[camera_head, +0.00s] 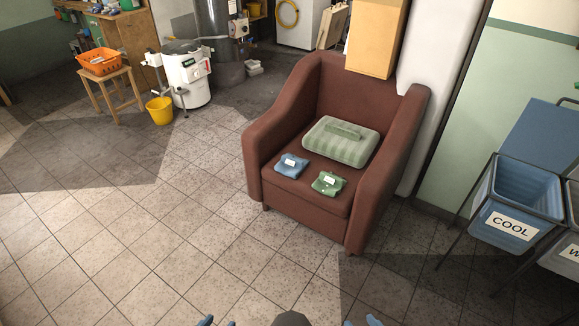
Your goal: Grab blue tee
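A folded blue tee (291,165) with a small white tag lies on the front left of the brown armchair seat (305,201). A green folded garment (328,183), also tagged, lies to its right, a little apart. My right gripper (361,322) shows only as two blue fingertips at the bottom edge, spread apart with nothing seen between them. My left gripper (218,322) shows likewise at the bottom edge, its tips apart. Both are well short of the armchair; the rest of each is cut off by the frame.
A green striped cushion (341,141) lies behind the garments. A blue bin marked COOL (512,228) stands at right beside a grey bin (567,252). A yellow bucket (160,110) and an orange basket (99,62) on a stool are back left. Tiled floor before the armchair is clear.

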